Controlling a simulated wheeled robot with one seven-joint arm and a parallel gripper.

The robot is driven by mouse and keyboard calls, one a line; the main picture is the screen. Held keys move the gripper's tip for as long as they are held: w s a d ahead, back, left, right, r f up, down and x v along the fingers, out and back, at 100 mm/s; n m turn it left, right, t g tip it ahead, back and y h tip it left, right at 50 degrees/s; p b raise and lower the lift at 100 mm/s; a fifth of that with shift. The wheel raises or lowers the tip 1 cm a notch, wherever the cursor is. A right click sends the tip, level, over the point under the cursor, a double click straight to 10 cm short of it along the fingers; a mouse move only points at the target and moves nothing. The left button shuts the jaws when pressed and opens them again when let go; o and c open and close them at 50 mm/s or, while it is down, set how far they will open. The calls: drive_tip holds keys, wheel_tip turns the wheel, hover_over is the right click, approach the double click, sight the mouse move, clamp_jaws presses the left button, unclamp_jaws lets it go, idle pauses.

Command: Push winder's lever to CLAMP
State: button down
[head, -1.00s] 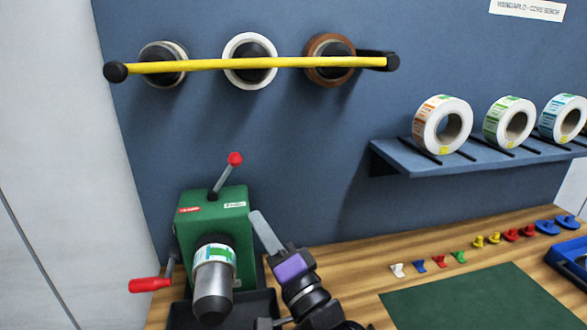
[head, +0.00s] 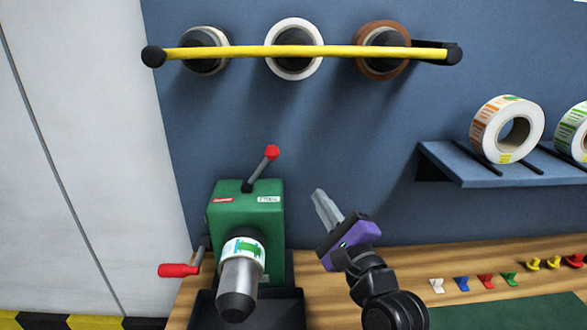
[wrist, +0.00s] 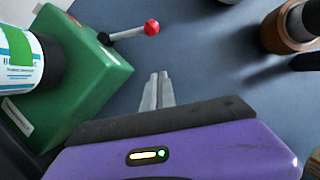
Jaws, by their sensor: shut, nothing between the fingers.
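The green winder (head: 272,217) stands on the bench at lower left in the head view. Its lever (head: 259,170) rises from the top with a red ball knob and tilts right, toward the white label; a red label is at the left. The lever also shows in the wrist view (wrist: 130,33). A roll with a green and white label (head: 242,250) sits on the spindle. My gripper (head: 318,194) is shut and empty, right of the winder and lower than the knob. It also shows in the wrist view (wrist: 158,76), apart from the lever.
A red-handled crank (head: 180,270) sticks out left of the winder. A yellow bar (head: 235,52) crosses several rolls above. A shelf (head: 470,169) with label rolls is at right. Small coloured pieces (head: 486,281) lie on the bench. The wall between is clear.

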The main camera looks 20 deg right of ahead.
sight(260, 169)
drive_tip(key=w+a+r+p, duration=0.3)
drive_tip(key=w+r, duration=0.1)
drive_tip(key=w, duration=0.6)
drive_tip(key=shift+a+r, duration=0.2)
drive_tip(key=shift+a, duration=0.15)
drive_tip(key=shift+w+r, duration=0.1)
